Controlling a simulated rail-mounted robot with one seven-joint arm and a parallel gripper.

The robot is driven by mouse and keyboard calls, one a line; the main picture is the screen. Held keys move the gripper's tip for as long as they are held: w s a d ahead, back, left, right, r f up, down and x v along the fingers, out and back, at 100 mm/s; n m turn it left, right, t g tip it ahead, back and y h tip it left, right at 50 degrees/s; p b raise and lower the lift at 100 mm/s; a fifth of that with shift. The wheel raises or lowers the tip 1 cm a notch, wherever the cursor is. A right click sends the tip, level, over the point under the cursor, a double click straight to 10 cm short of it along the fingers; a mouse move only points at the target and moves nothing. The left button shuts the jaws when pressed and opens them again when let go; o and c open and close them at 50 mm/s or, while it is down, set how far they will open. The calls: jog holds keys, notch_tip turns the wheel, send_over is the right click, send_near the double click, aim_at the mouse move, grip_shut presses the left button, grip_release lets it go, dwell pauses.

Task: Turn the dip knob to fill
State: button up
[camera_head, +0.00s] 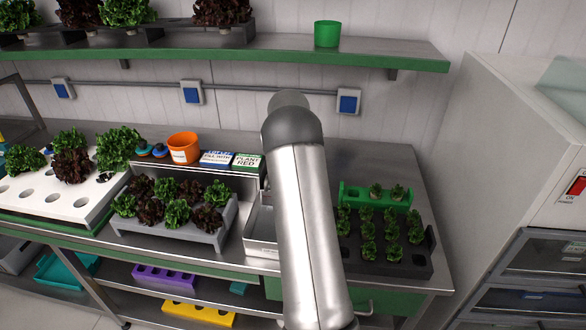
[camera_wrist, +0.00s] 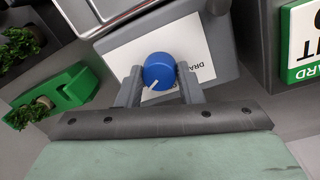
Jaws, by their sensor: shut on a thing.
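The dip knob (camera_wrist: 158,68) is round and blue with a white pointer line, which points to the lower left in the wrist view. It sits on a grey box with a white label plate (camera_wrist: 199,48). Part of the label's lettering shows, seemingly the start of "DRAIN"; no "fill" marking can be read. My gripper (camera_wrist: 158,78) has one finger on each side of the knob and is shut on it. In the head view my arm covers the knob and the gripper.
In the wrist view a green-edged sign (camera_wrist: 305,42) is at the right and a green holder with seedlings (camera_wrist: 60,92) at the left. In the head view a black seedling tray (camera_head: 420,268) is right of my arm and a grey lettuce tray (camera_head: 190,246) left.

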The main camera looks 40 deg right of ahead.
jog(key=o, duration=1)
jog(key=shift+r, duration=0.1)
jog(key=r, duration=1.1)
jog(key=w+r, duration=0.1)
jog(key=r, duration=0.5)
jog(key=shift+a+r, duration=0.15)
jog(key=shift+a, duration=0.1)
